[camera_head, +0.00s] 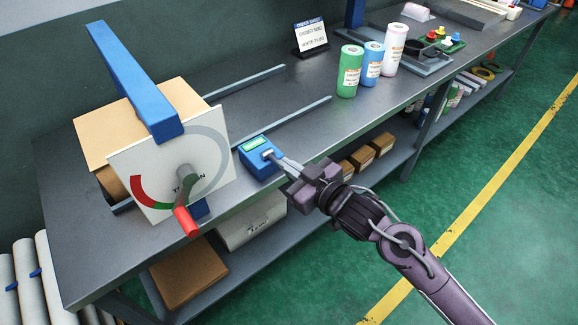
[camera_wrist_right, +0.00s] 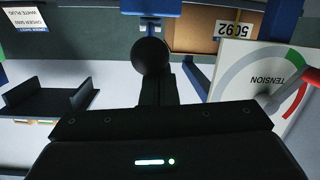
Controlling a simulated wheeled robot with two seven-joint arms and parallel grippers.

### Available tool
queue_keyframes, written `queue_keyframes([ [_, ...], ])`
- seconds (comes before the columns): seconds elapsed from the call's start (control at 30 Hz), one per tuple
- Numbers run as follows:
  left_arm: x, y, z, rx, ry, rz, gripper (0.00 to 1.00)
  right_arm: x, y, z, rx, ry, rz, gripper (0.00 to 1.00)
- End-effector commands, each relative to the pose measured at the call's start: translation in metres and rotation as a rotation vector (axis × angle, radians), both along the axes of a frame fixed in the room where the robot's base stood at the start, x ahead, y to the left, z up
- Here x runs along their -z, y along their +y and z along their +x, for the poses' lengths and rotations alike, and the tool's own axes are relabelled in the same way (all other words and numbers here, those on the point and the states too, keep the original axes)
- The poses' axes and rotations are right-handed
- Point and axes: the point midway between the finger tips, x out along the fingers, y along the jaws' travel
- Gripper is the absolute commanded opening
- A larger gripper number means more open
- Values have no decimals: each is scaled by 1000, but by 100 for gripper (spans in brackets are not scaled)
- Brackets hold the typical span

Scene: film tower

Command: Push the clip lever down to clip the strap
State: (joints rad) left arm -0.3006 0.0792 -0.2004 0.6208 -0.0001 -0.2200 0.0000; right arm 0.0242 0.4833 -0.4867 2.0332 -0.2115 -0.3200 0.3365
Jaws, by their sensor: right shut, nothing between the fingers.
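A small blue box (camera_head: 260,163) with a green display sits on the bench near its front edge, right of the tension dial. My right gripper (camera_head: 272,158) is shut and empty, with its fingertips at the right side of this box; whether they touch it I cannot tell. In the right wrist view, a black ball knob (camera_wrist_right: 151,56) stands just beyond the shut fingers (camera_wrist_right: 155,90), under a blue part (camera_wrist_right: 152,9). I cannot make out a strap. My left gripper is not in view.
The white tension dial (camera_head: 155,160) with a red handle (camera_head: 186,221) and a blue arm (camera_head: 135,80) stands at left. Two rails (camera_head: 290,122) lie behind the box. Green, blue and white rolls (camera_head: 349,72) stand farther right. Boxes (camera_head: 190,272) lie on the lower shelf.

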Motion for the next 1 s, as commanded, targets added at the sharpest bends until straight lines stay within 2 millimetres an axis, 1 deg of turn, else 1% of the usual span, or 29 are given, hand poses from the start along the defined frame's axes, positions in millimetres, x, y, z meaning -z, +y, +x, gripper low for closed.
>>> queue_keyframes([
  [0.03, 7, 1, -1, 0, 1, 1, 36, 7, -11, -14, 0, 4, -6, 0],
  [0.2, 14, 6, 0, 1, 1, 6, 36, 2, -35, -45, -2, 3, -5, 0],
  [0.3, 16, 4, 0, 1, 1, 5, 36, -1, -46, -59, -2, 1, -3, 0],
  [0.4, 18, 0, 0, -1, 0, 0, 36, -3, -54, -67, -1, 0, -3, 0],
  [0.6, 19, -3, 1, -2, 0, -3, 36, -6, -61, -76, -1, -2, 1, 0],
  [1.0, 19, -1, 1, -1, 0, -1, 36, -7, -61, -77, -1, -4, 2, 0],
])
